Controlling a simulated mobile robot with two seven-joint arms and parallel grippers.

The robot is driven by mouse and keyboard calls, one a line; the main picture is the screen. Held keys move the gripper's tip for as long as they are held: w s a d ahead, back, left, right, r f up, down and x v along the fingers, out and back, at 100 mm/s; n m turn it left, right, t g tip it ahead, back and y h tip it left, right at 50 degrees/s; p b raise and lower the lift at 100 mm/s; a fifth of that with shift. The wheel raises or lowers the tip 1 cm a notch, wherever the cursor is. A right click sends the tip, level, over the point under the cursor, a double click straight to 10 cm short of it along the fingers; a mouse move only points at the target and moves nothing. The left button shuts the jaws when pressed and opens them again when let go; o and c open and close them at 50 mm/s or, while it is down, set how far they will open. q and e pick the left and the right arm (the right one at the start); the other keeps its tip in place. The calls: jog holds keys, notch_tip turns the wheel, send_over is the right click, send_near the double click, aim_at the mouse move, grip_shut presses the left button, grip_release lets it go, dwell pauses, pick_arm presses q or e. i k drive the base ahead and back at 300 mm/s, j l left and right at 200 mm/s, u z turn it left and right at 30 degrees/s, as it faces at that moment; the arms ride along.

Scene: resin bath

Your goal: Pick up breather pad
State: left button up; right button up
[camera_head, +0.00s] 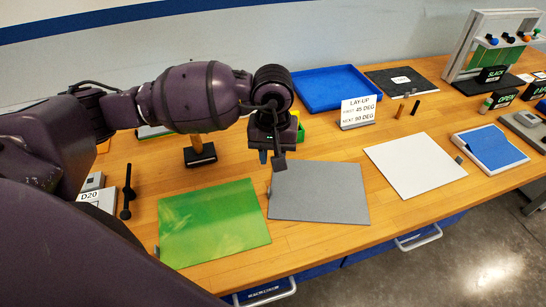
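Several flat sheets lie on the wooden bench, and no readable label marks one as the breather pad. They are a green sheet (213,222), a grey sheet (320,192) and a white sheet (415,164); a blue pad (490,146) lies on a pale board at the right. The green, grey and white sheets each show a small grey tab at an edge. My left gripper (271,157) points down above the bench, just behind the grey sheet's back left corner. It holds nothing I can see; its finger gap is unclear. My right gripper is out of view.
A blue tray (322,70), a dark board (401,81) and a lay-up sign (358,112) stand at the back. A dark block with a wooden handle (198,150) is left of the gripper. A white rack (460,50) stands at the far right.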

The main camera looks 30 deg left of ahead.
aim_at(309, 191)
jog(key=k+l, duration=0.3)
jog(key=k, duration=0.15)
jog(key=k+l, duration=0.35)
jog(key=k, duration=0.1)
